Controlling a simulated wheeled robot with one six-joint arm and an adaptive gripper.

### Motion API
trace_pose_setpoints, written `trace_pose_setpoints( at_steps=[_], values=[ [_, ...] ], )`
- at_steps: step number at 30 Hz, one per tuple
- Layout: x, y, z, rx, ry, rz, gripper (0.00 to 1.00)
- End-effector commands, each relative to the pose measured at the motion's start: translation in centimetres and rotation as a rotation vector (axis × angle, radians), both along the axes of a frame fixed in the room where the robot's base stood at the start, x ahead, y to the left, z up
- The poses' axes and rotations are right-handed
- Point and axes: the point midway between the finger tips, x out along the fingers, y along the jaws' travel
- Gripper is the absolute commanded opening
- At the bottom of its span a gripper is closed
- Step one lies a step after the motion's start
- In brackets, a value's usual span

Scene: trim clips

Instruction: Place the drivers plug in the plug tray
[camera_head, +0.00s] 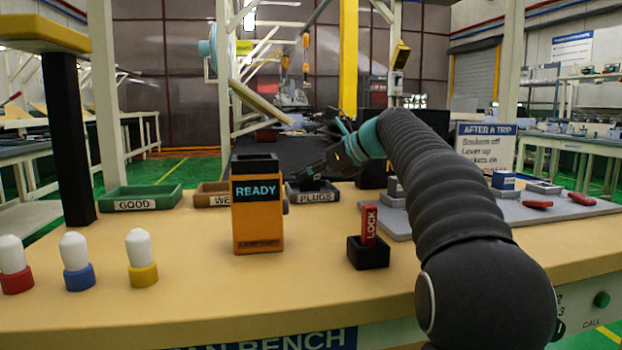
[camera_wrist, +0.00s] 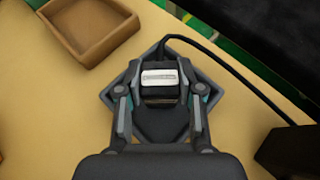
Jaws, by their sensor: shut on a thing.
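The plug tray (camera_head: 315,199) is a small dark tray marked PLUGS at the back of the bench. My gripper (camera_head: 318,176) is tilted down over it. In the wrist view my gripper (camera_wrist: 161,96) is shut on a black plug (camera_wrist: 160,88) with a pale plate whose lettering is too small to read. A black cable runs from the plug to the right. The dark tray (camera_wrist: 106,92) lies beneath the plug, which appears within its outline. I cannot tell whether the plug touches the tray floor. In the head view my gripper hides the plug.
A brown tray (camera_wrist: 88,38) lies beside the plug tray, and a green GOOD tray (camera_head: 140,199) is further left. An orange READY box (camera_head: 257,215) stands in front. A red LOCK piece (camera_head: 369,226) stands in a black holder. Several white-topped pegs stand at front left.

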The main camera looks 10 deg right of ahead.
Motion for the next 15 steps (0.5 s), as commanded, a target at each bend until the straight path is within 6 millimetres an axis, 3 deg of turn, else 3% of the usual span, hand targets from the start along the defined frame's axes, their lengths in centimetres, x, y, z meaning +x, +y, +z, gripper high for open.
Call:
trace_pose_setpoints(
  at_steps=[10, 11, 13, 15],
  values=[
    [-0.03, -0.01, -0.16, 0.0, -0.003, 0.0, 0.0],
    [-0.02, -0.01, -0.15, 0.0, -0.003, 0.0, 0.42],
    [-0.02, -0.01, -0.12, 0.0, -0.003, 0.0, 0.59],
    [-0.03, -0.01, -0.13, 0.0, -0.003, 0.0, 0.62]
  ],
)
